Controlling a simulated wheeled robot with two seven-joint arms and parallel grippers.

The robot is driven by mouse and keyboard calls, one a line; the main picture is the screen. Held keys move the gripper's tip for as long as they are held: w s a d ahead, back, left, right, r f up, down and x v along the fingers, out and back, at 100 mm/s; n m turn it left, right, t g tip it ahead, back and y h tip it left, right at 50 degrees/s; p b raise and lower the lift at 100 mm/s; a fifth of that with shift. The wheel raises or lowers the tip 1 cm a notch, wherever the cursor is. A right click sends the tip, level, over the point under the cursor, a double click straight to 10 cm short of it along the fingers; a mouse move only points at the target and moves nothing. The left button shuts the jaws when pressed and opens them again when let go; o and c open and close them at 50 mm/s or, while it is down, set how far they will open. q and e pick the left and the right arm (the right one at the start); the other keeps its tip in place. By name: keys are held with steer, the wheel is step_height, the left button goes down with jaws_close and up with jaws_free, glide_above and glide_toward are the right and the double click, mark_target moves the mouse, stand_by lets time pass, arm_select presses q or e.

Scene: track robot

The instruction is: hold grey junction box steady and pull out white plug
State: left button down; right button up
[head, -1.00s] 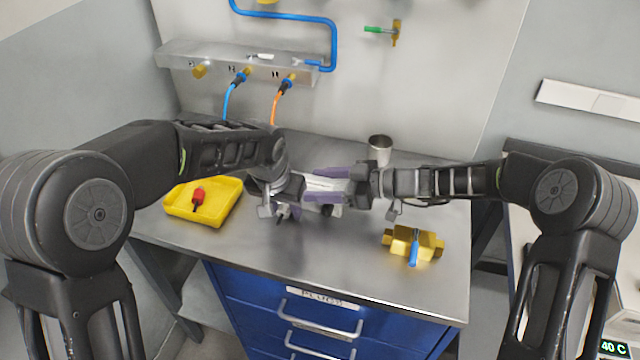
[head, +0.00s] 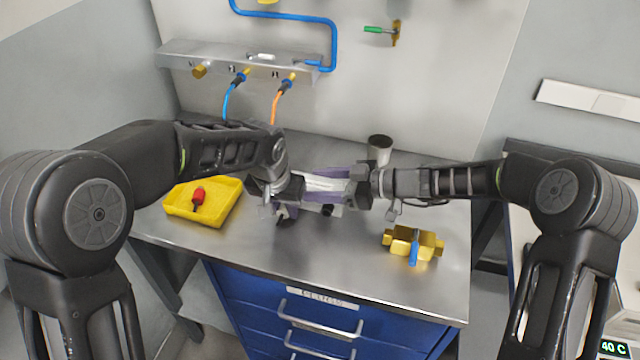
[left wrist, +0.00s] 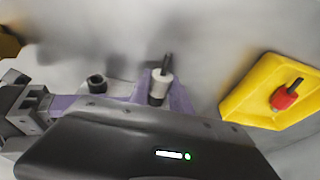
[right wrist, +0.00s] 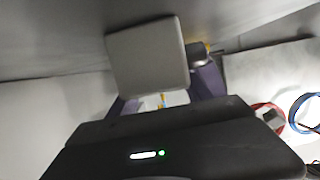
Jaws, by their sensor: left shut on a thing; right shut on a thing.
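The grey junction box (right wrist: 148,58) shows as a pale flat-faced block between the purple fingers of my right gripper in the right wrist view. In the head view the box (head: 325,183) is held above the bench. My right gripper (head: 335,184) is shut on it from the right. The white plug (left wrist: 160,84), with a black stub on its end, sits between the purple fingers of my left gripper (left wrist: 160,98). My left gripper (head: 283,205) is shut on it at the box's left side. Whether the plug still sits in the box is hidden.
A yellow tray (head: 232,200) with a red-handled thing (head: 198,194) lies left. A brass block with a blue handle (head: 413,246) lies at the right, and a metal cup (head: 379,148) stands behind. A hose panel (head: 215,57) is at the back. The bench front is clear.

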mark_target(278, 223)
arm_select(q)
steer(key=shift+s+a, duration=0.1)
steer(key=shift+s, duration=0.2)
stand_by(0.7)
steer(key=shift+s+a, duration=0.3)
steer(key=shift+s, duration=0.6)
steer(key=shift+s+a, duration=0.25)
steer(key=shift+s, duration=0.6)
steer(key=shift+r, duration=4)
arm_select(e)
steer(key=o, duration=1.6)
